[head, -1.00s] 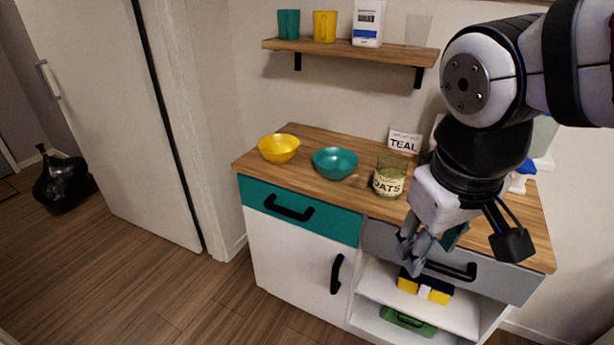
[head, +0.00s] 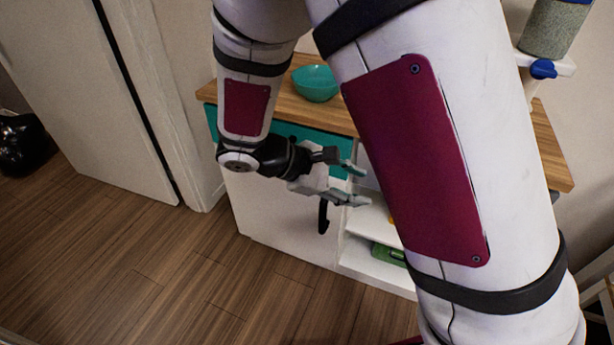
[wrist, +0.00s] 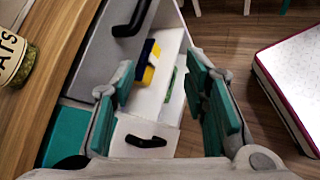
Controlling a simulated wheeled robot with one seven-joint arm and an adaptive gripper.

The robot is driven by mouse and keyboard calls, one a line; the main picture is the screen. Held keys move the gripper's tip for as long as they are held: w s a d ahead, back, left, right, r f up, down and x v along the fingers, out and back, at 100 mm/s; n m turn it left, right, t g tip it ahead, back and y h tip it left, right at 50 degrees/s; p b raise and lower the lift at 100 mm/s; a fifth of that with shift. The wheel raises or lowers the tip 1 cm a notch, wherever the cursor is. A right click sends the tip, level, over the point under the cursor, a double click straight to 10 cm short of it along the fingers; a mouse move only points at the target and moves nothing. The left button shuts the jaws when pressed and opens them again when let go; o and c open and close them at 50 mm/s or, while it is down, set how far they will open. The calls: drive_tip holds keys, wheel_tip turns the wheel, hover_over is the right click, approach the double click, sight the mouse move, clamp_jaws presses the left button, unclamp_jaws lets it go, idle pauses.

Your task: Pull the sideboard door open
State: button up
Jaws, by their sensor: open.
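The sideboard's white door (head: 270,215) is below the teal drawer (head: 335,150) and looks closed. Its black upright handle (head: 323,215) shows in the head view just below my gripper (head: 364,187). My gripper is open and empty, its fingers pointing right across the sideboard's front. In the wrist view, the door handle (wrist: 146,141) is near the bottom, between the bases of my open fingers (wrist: 160,75) and apart from them as far as I can tell. My arm hides much of the sideboard's right side in the head view.
Beside the door are open shelves with a yellow-and-blue item (wrist: 149,60) and a green item (head: 387,253). A grey drawer (wrist: 97,55) with a black handle (wrist: 130,20) is above them. A teal bowl (head: 316,83) stands on top. Floor in front is clear.

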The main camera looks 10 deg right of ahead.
drive_tip(key=w+a+f+n+t+h+b, duration=0.2)
drive_tip(key=w+f+n, duration=0.1)
drive_tip(key=f, duration=0.4)
drive_tip(key=w+a+f+n+t+h+b, duration=0.1)
drive_tip(key=w+a+f+n+t+b, duration=0.15)
drive_tip(key=f, duration=0.55)
drive_tip(key=n+t+y+b, duration=0.1)
drive_tip(key=n+t+b, duration=0.5)
drive_tip(key=n+t, duration=0.25)
approach(321, 215)
drive_tip(key=shift+n+g, duration=0.3)
drive_tip(key=shift+g, duration=0.1)
drive_tip(key=b+x, duration=0.2)
drive_tip(key=x, duration=0.9)
drive_tip(key=shift+w+r, duration=0.15)
drive_tip(key=shift+w, duration=0.05)
clamp_jaws()
